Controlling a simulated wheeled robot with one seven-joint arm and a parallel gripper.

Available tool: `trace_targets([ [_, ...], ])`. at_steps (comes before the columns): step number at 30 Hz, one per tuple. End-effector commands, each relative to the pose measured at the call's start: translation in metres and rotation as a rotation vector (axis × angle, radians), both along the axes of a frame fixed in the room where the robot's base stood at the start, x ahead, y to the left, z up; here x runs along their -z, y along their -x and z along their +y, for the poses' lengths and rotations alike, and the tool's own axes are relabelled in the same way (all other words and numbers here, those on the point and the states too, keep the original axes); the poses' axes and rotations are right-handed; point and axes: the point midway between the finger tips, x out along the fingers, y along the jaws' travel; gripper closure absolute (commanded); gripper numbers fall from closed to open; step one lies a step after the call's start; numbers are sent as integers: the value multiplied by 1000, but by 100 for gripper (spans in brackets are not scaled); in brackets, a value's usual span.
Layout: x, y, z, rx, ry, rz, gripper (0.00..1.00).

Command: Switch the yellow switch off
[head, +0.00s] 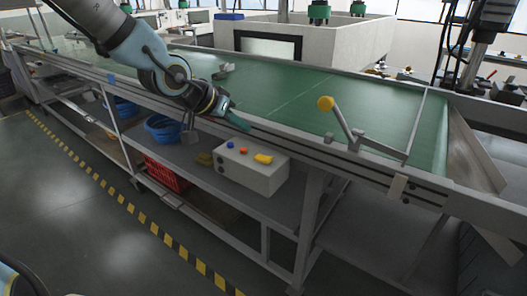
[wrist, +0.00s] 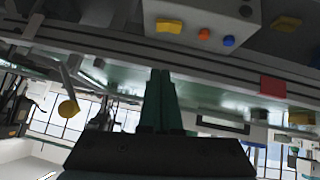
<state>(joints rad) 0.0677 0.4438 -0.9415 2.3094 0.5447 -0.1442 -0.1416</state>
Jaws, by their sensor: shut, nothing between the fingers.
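The yellow switch (head: 263,158) sits on top of a light grey control box (head: 250,178), at its right end. An orange button (head: 243,150) and a blue button (head: 230,145) are beside it. In the wrist view, which looks upside down, the yellow switch (wrist: 168,26) is at the top, on the box face with the orange and blue buttons.
The green conveyor belt (head: 370,112) runs behind the box, with a metal rail along its front edge. A lever with a yellow ball knob (head: 325,103) stands to the right.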

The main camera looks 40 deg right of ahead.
Motion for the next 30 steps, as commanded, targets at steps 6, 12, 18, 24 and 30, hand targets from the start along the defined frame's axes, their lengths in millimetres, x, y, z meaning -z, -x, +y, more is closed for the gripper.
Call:
trace_targets([
  [6,14,0,-13,2,0,1,100],
  [12,33,-2,-32,4,0,1,100],
  [18,54,-5,-53,4,0,1,100],
  [24,77,-6,-72,3,-3,2,100],
  [30,101,-4,-71,1,-4,2,100],
])
